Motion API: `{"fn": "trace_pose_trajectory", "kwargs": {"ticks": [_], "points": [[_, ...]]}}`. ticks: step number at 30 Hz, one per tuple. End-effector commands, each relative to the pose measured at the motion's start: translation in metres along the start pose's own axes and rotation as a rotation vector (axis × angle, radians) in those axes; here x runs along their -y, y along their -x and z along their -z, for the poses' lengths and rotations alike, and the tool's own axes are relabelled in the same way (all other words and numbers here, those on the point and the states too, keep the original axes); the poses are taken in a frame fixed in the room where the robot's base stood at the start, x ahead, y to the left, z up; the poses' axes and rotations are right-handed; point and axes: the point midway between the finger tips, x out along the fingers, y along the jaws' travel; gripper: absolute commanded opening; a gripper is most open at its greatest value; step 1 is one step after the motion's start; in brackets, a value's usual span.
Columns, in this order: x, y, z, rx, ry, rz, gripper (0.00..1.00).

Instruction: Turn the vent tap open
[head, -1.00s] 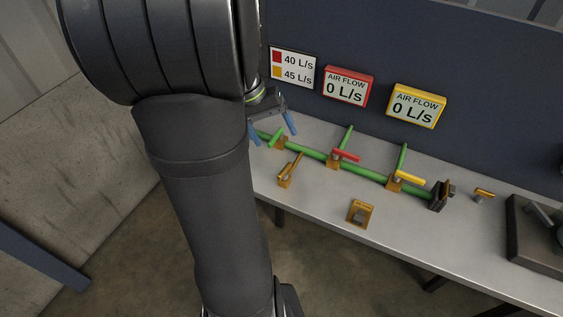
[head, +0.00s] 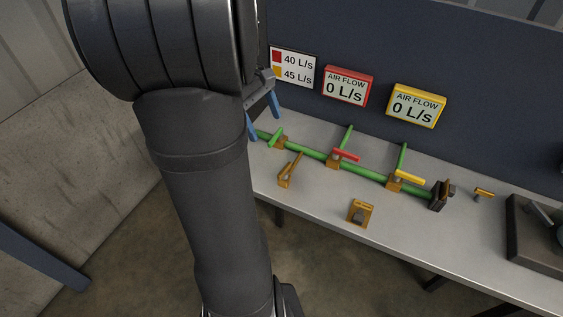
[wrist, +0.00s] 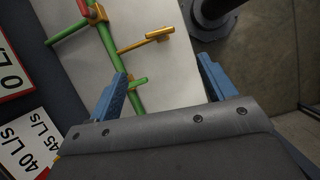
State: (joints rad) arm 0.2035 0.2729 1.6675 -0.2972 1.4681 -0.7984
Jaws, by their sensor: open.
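A green pipe (head: 306,152) runs along the bench. It carries a green-handled tap (head: 276,137) at its left end, then a red-handled tap (head: 346,155) and a yellow-handled tap (head: 408,177). An orange lever (head: 291,169) stands in front of the pipe. No label shows which of these is the vent tap. My gripper (head: 263,116) is open and empty, above and just left of the green-handled tap. In the wrist view, the green handle (wrist: 139,81) lies between the blue fingers, nearer the left one. The orange lever (wrist: 147,42) is beyond the fingertips.
A small orange fixture (head: 360,213) sits near the bench's front edge, another (head: 483,194) at right. A dark block (head: 438,196) ends the pipe. Red (head: 347,86) and yellow (head: 415,105) air-flow displays both read 0 L/s. A sign (head: 292,67) lists 40 and 45 L/s.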

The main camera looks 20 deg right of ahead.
Motion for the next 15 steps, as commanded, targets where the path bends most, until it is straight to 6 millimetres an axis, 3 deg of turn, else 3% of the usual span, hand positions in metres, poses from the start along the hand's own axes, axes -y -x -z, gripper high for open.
{"fn": "trace_pose_trajectory", "kwargs": {"ticks": [3, 15], "points": [[0.001, -0.029, -0.001, 0.003, -0.001, 0.004, 0.76], [0.0, -0.111, -0.001, 0.002, -0.002, 0.002, 0.76]]}}
